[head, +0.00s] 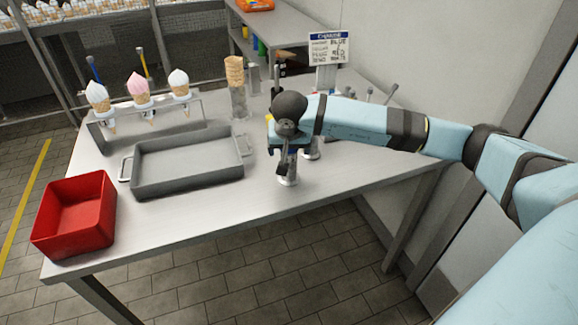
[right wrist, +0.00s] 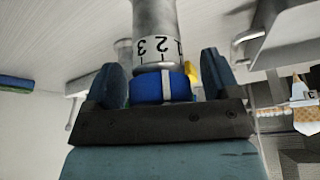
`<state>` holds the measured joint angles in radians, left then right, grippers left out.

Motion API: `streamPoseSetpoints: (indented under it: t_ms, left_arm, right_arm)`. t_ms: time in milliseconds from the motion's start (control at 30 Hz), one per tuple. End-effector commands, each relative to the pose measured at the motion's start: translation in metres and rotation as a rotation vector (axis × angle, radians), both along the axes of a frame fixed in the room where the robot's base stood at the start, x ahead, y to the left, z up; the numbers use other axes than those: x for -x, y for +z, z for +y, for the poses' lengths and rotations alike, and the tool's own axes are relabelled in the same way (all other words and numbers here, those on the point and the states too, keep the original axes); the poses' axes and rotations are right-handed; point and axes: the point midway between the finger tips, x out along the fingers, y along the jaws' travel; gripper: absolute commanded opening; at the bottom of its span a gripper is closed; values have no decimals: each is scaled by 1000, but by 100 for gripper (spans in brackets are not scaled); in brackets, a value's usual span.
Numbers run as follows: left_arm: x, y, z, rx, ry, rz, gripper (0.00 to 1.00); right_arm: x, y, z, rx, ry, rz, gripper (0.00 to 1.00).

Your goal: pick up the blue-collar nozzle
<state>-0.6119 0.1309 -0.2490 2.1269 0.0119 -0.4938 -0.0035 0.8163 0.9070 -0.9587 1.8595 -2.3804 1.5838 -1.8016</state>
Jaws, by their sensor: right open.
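The blue-collar nozzle (right wrist: 160,88) is in the right wrist view, a grey metal body with a white ring numbered 3, 2, 1 and a blue collar with a pale stripe. My right gripper (right wrist: 166,76) is open, with one finger on each side of the nozzle around the collar. I cannot tell whether the fingers touch it. In the head view my right gripper (head: 285,148) is above the table's front part and hides most of the nozzle there. A metal piece (head: 288,178) shows below the gripper. My left gripper is not in view.
A grey tray (head: 190,190) and a red bin (head: 58,238) are left on the table. Behind stand a rack (head: 190,122) with three ice cream cones, a cone stack (head: 234,72) and a sign (head: 328,48). Another metal piece (head: 314,153) stands close right of the gripper.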

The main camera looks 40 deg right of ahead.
Motion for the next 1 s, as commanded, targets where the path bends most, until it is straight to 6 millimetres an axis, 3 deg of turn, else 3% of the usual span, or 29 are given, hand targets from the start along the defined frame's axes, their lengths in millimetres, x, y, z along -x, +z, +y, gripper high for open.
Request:
streamPoseSetpoints:
  t_ms: [167, 500, 533, 833, 1000]
  left_arm:
    - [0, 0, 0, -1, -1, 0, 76]
    - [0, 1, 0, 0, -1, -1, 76]
    - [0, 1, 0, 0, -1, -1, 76]
    - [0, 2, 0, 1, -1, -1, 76]
    - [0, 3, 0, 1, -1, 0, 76]
  right_arm:
    - [0, 0, 0, 0, 0, -1, 82]
    - [0, 0, 0, -1, 0, 0, 6]
    - [0, 1, 0, -1, 0, -2, 3]
    - [-1, 4, 0, -1, 0, -3, 3]
    - [-1, 20, 0, -1, 1, -6, 3]
